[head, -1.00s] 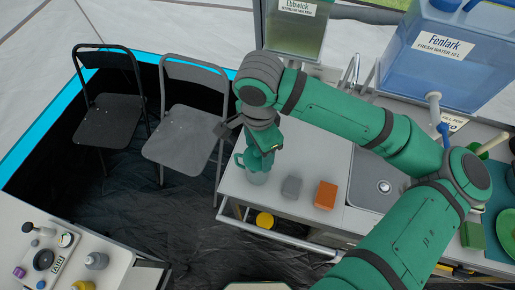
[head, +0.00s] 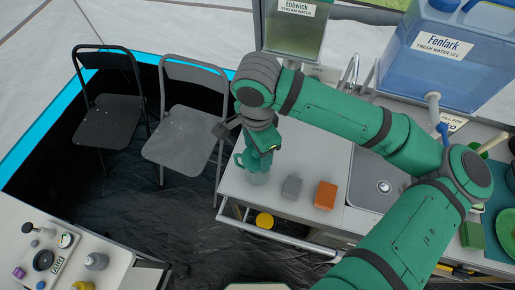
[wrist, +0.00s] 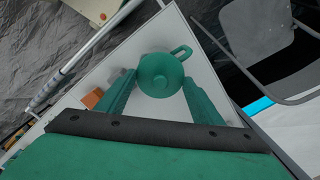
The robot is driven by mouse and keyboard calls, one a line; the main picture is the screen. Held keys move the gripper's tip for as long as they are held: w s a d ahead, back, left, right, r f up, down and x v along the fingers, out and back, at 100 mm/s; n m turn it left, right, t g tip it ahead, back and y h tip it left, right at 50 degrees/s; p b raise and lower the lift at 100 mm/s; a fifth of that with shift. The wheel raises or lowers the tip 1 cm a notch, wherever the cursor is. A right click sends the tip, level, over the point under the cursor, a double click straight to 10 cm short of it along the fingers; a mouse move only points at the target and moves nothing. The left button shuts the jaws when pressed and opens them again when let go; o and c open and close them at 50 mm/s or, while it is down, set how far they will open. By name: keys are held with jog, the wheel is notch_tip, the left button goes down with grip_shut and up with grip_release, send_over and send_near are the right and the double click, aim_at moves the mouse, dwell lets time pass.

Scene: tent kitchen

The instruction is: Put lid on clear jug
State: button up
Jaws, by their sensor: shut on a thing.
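The clear jug (head: 257,178) stands upright near the left end of the counter, its teal handle (head: 239,160) pointing left. Its upper part is hidden behind my gripper (head: 260,160), which is right over it, pointing down. In the wrist view, the round teal lid (wrist: 160,75) lies between the two green fingers of my gripper (wrist: 159,82), which are shut on it. The lid covers the jug's mouth from above, and the jug's handle loop (wrist: 181,49) sticks out past it. I cannot tell whether the lid is fully seated on the rim.
A grey block (head: 292,187) and an orange block (head: 325,195) stand right of the jug. The sink (head: 380,185) is further right, below a large blue Fenlark water container (head: 440,60). A rail (head: 270,237) runs along the counter's front. Two folding chairs stand left.

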jog(key=shift+a, duration=0.1)
jog(key=o, duration=1.1)
jog(key=shift+w, duration=0.2)
jog(key=shift+s+a, duration=0.1)
jog(key=shift+a, duration=0.05)
jog(key=o, duration=0.4)
jog(key=shift+o, duration=0.2)
jog(key=shift+d, duration=0.25)
jog(key=shift+s, duration=0.15)
jog(key=shift+r, duration=3.5)
grip_shut()
